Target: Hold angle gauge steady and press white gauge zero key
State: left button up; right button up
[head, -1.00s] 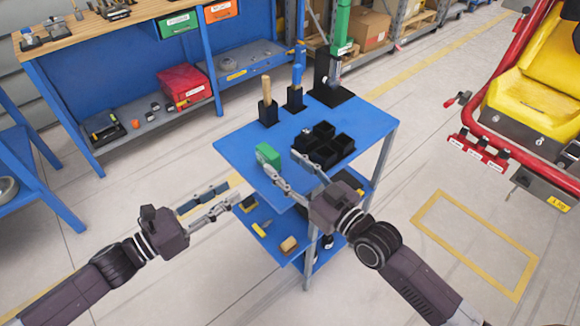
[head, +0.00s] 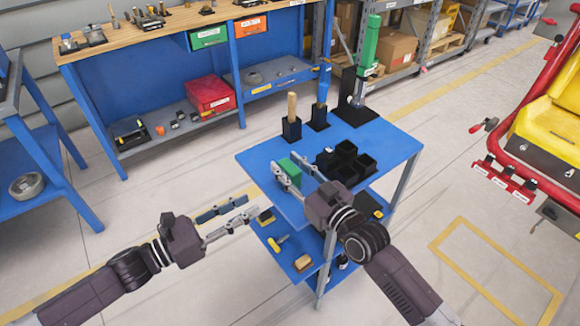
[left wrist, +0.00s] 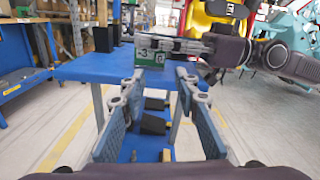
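The green angle gauge (head: 291,167) stands on the blue cart top near its left edge. My right gripper (head: 294,168) reaches over the cart top with its fingers apart, one on each side of the gauge; contact is unclear. In the left wrist view the gauge's green face (left wrist: 151,53) shows pale markings, with my right gripper's fingers (left wrist: 178,46) across its upper part. My left gripper (head: 240,207) is open and empty, left of the cart and apart from the gauge. Its spread fingers (left wrist: 157,85) also show in the left wrist view. I cannot make out the white zero key.
Black bins (head: 345,160) stand right of the gauge on the cart top (head: 262,158). Behind are holders with a wooden-handled tool (head: 292,106) and a blue-handled tool (head: 322,90), and a green tool (head: 370,45) on a black stand. The lower shelf holds small items.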

grip_shut()
pick_arm(q)
jog(key=shift+r, duration=0.1)
jog(key=c, duration=0.6)
jog(key=shift+s+d+r, duration=0.15)
jog(key=shift+s+d, duration=0.05)
grip_shut()
jog(key=shift+w+d+r+m+g+y, duration=0.1)
jog(key=shift+w+d+m+g+y, duration=0.35)
jog(key=shift+w+d, duration=0.95)
jog(key=shift+w+d+r+m+g+y, duration=0.1)
jog(key=shift+w+d+m+g+y, duration=0.3)
jog(key=shift+w+d, duration=1)
jog(key=shift+s+d, duration=0.15)
jog(key=shift+s, duration=0.1)
